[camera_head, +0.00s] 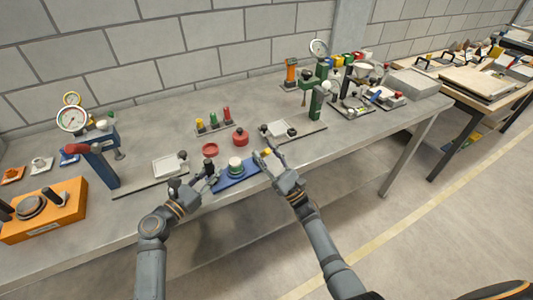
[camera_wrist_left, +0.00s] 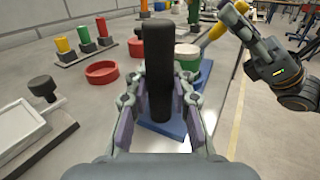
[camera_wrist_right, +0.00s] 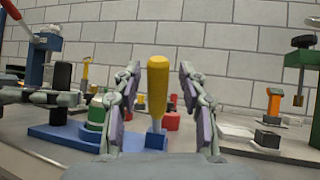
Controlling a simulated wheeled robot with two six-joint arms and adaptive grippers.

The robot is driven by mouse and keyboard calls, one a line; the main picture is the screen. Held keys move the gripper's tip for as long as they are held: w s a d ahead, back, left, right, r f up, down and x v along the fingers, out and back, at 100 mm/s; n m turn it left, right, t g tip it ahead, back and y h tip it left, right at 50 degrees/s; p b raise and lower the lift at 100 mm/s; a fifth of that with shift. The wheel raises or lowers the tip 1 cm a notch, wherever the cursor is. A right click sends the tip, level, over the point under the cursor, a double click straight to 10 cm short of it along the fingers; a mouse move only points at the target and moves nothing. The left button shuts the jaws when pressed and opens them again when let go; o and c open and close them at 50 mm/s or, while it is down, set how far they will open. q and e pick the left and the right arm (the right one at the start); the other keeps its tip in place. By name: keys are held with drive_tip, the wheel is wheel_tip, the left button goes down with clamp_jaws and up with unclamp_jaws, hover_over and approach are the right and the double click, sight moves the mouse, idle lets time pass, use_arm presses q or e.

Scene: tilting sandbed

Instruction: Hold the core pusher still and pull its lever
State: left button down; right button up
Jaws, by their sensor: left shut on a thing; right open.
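The core pusher has a blue base (camera_head: 232,183) with a round green-and-white part (camera_head: 235,165) in its middle. A black upright post (camera_wrist_left: 158,70) stands at its left end, and a yellow lever (camera_wrist_right: 158,85) at its right end. My left gripper (camera_wrist_left: 160,105) is shut on the black post. My right gripper (camera_wrist_right: 155,95) is open, with the upright yellow lever between its fingers and gaps on both sides. In the head view, the fingers of my right gripper (camera_head: 264,160) partly hide the lever.
A red ring (camera_head: 210,149) and a red knobbed part (camera_head: 240,136) lie behind the pusher. A rack of coloured pegs (camera_head: 213,122) stands further back. A press with a gauge (camera_head: 100,165) and an orange box (camera_head: 45,212) are at the left. The table's front edge is close.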

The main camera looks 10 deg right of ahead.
use_arm(q)
drive_tip(key=c, duration=1.1)
unclamp_jaws()
use_arm(e)
drive_tip(key=v, duration=1.2)
use_arm(q)
drive_tip(key=v, duration=1.2)
drive_tip(key=shift+s, duration=0.1)
